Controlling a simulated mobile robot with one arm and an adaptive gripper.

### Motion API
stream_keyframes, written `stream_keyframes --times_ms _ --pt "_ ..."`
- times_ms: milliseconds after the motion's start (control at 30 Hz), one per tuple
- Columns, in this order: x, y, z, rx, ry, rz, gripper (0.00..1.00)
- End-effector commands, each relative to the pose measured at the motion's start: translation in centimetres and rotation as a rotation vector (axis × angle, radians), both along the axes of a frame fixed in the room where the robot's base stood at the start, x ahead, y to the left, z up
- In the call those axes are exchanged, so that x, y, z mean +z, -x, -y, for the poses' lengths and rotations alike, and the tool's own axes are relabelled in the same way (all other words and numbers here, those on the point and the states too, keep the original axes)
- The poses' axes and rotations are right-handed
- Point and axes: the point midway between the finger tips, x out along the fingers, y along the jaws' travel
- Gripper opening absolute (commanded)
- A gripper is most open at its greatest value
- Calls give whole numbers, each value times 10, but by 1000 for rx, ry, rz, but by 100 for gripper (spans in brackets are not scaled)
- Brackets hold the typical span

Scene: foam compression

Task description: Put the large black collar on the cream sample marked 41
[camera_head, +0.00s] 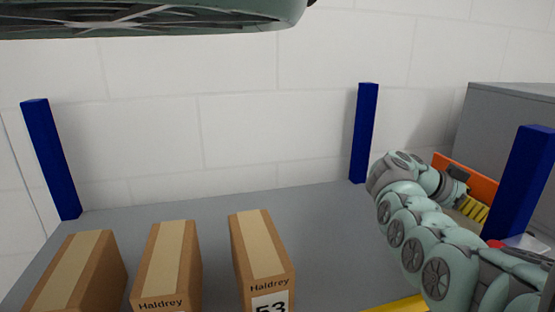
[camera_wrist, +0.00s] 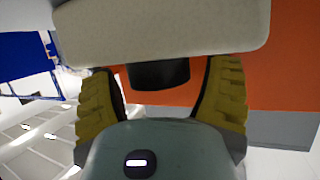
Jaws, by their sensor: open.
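My gripper (camera_wrist: 166,75) is open, its two yellow fingers spread either side of a dark, round-edged piece (camera_wrist: 158,76), apparently the black collar. The piece meets the edge of a pale cream block (camera_wrist: 165,30) with rounded corners that fills the top of the wrist view. I cannot tell whether the piece is seated on the block or only in front of it. No number 41 shows. In the head view my gripper (camera_head: 477,210) is at the right, beside an orange panel; what lies between its fingers is hidden there.
Several brown cartons, one marked 53 (camera_head: 262,250), stand at the left on a grey shelf (camera_head: 320,225) with blue posts (camera_head: 363,135). The orange panel (camera_head: 465,178) and a grey cabinet (camera_head: 515,120) are close to my gripper. The middle of the shelf is clear.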

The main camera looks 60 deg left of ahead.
Motion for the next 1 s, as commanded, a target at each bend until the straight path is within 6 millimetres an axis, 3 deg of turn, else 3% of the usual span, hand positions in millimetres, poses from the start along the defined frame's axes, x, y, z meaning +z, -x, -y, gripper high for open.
stream_keyframes --times_ms 233,700,1000 --pt "5 0 0 0 1 -1 77" --pt "24 50 -42 5 -1 1 77" --pt "31 55 -44 2 1 -1 77"
